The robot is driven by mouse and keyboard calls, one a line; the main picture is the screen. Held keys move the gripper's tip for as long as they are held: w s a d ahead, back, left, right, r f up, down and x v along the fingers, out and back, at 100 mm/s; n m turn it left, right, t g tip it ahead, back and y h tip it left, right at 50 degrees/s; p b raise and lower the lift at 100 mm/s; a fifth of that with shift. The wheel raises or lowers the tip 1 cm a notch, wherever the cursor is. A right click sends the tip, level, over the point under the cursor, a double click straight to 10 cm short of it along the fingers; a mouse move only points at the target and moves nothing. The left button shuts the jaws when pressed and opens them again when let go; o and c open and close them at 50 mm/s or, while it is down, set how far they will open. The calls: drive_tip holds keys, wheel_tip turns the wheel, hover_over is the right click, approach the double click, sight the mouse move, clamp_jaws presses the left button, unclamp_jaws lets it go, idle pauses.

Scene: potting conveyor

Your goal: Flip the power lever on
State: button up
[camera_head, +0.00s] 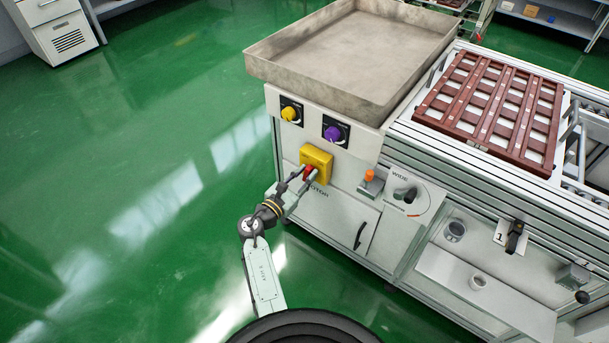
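A yellow switch box (318,158) with a red lever (307,172) is mounted on the front of the light grey machine cabinet. A label below it is partly covered by my gripper, and only its end, which seems to read "otor", shows. My gripper (303,178) is at the lower part of the yellow box. Its fingertips are apart, with the red lever showing between them. I cannot tell whether they press on the lever. Most of the lever is hidden, so its position is unclear.
Above the box are a yellow knob (289,113) and a purple knob (333,133). An orange-topped control (369,177) and a grey dial (405,194) marked "WIDE" are to the right. A large metal tray (268,70) tops the cabinet. Green floor at left is clear.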

clamp_jaws()
drive_tip(key=m+b, duration=0.4)
drive_tip(key=m, duration=0.1)
drive_tip(key=shift+s+d+f, duration=0.1)
drive_tip(key=shift+s+d, duration=0.1)
drive_tip(key=shift+o, duration=1.8)
unclamp_jaws()
